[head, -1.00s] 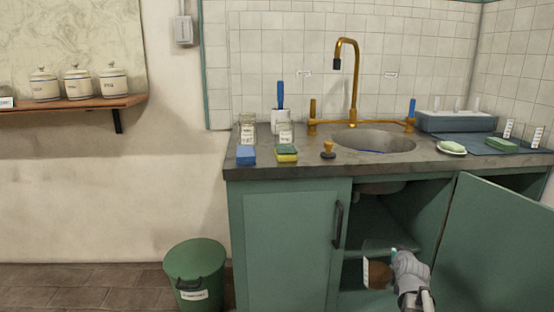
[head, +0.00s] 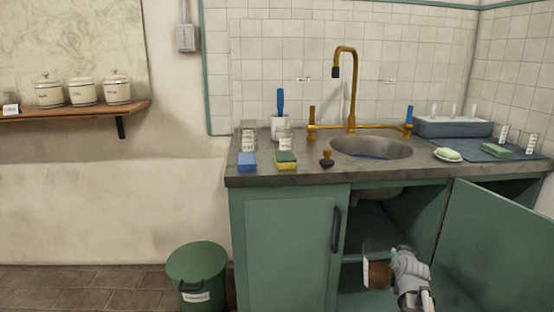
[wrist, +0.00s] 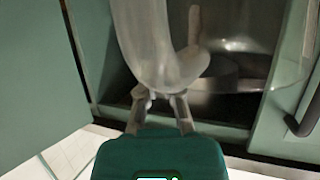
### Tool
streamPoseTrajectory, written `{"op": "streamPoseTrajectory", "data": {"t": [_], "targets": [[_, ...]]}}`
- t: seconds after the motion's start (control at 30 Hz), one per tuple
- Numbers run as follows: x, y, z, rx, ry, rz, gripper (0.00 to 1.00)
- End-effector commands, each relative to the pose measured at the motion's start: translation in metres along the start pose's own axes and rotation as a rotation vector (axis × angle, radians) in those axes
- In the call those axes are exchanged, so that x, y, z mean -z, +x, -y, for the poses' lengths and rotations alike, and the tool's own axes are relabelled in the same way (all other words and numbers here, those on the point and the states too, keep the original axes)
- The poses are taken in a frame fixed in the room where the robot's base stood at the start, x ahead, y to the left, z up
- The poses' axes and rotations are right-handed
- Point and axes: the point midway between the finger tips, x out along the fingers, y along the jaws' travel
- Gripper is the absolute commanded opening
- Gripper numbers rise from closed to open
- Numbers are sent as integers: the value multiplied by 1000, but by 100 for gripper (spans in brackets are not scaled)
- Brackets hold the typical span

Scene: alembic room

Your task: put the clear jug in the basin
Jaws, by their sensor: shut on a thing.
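The clear jug (wrist: 145,40) is see-through and fills the upper middle of the wrist view, with its handle side toward the right. My gripper (wrist: 162,102) is shut on the jug's near end; which part of it the fingers grip is hard to tell. In the head view my gripper (head: 402,256) is at the open cupboard under the counter, and a faint clear outline of the jug (head: 376,249) shows just left of it. The basin (head: 372,147) is a round grey sink set in the counter above, with a thin blue thing inside.
The open cupboard door (head: 495,245) stands right of my gripper, and the closed door (head: 285,250) is left. A brown thing (head: 380,275) is in the cupboard by my gripper. A brass tap (head: 352,90) rises behind the basin. Sponges, jars and a stopper (head: 327,159) stand left of it.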

Motion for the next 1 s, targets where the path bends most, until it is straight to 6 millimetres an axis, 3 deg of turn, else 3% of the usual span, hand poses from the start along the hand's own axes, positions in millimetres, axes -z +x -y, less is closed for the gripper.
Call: {"op": "streamPoseTrajectory", "data": {"t": [0.03,1.0], "targets": [[12,-5,0,0,1,-2,0],[129,-53,0,0,1,-2,0]]}}
